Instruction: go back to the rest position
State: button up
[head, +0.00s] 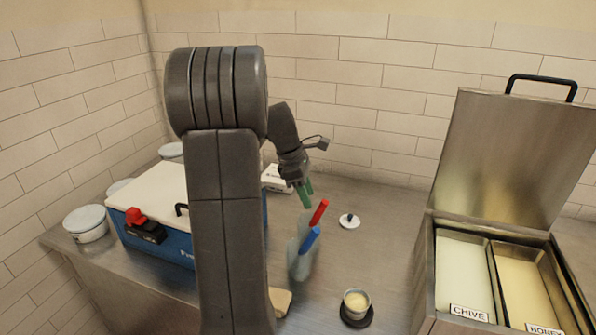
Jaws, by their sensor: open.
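My gripper (303,190) hangs in the middle of the head view, at the end of my arm, pointing down over the steel counter. Green parts show at its tip; I cannot tell whether they are its fingers or a green handle behind it. Just below and to the right, a red handle (319,212) and a blue handle (309,239) stick up at a tilt from a greyish holder (300,260). The gripper looks apart from the red and blue handles. My arm hides part of the counter on the left.
A blue cooler with a white lid (160,192) stands left, with a red-knobbed black device (143,225) on its front. White tubs (87,223) stand beside it. A small cup (356,302) sits front centre, a white lid (349,221) behind it. An open steel bin (428,275) with CHIVE tray stands right.

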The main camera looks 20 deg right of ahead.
jog(key=v, duration=1)
jog(key=shift+f, duration=0.1)
jog(key=x, duration=1.3)
jog(key=shift+f, duration=0.1)
jog(key=shift+d+r+p, duration=0.15)
jog(key=shift+r+p, duration=0.4)
jog(key=shift+p, duration=0.2)
jog(key=shift+s+r, duration=0.1)
jog(key=shift+r, duration=0.3)
